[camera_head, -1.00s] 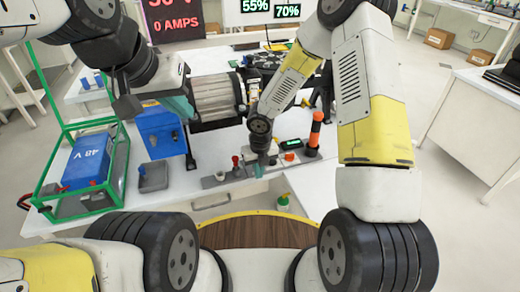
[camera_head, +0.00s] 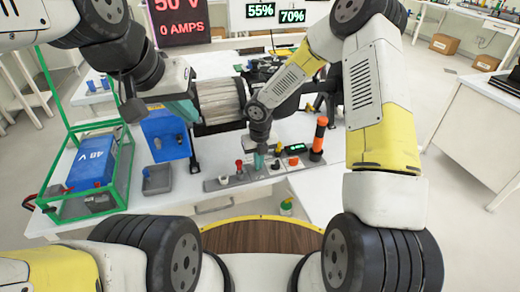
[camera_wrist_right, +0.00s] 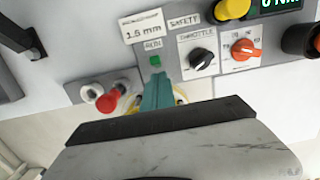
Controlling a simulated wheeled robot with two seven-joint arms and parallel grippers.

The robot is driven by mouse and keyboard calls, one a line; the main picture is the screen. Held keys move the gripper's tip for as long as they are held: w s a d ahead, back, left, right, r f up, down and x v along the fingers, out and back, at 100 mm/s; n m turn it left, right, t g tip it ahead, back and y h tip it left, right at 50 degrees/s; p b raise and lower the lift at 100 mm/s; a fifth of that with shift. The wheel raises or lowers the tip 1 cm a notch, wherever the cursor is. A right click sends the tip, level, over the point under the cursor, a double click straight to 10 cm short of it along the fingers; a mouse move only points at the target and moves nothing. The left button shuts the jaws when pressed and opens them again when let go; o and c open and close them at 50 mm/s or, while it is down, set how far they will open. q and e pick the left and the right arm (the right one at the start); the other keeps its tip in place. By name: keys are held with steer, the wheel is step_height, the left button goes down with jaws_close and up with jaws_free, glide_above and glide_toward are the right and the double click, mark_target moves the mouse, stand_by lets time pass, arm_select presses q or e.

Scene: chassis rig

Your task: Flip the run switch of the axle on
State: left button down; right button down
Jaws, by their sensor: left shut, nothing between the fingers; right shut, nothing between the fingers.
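The grey control panel (camera_head: 226,182) lies along the front of the white table. In the right wrist view it bears a RUN label (camera_wrist_right: 153,44) with a small green piece (camera_wrist_right: 155,60), which looks like the run switch, just below it. My right gripper (camera_head: 259,161) points down at the panel, and its teal fingers (camera_wrist_right: 157,92) are shut and empty, close to the green piece. I cannot tell whether they touch it. My left gripper (camera_head: 186,110) is shut and empty, in front of the ribbed cylinder (camera_head: 219,100) on the table.
A black throttle knob (camera_wrist_right: 201,58), an orange knob (camera_wrist_right: 243,49) and a yellow button (camera_wrist_right: 233,8) sit right of the fingers. A red-capped lever (camera_wrist_right: 110,99) is on the left. An orange post (camera_head: 320,134) stands at the panel's right end. A blue battery (camera_head: 93,160) sits in a green frame.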

steer(key=shift+r, duration=0.15)
steer(key=shift+r, duration=0.7)
steer(key=shift+r, duration=0.35)
step_height(320, 180, up, 7)
steer(key=shift+s, duration=0.4)
steer(key=shift+d, duration=0.1)
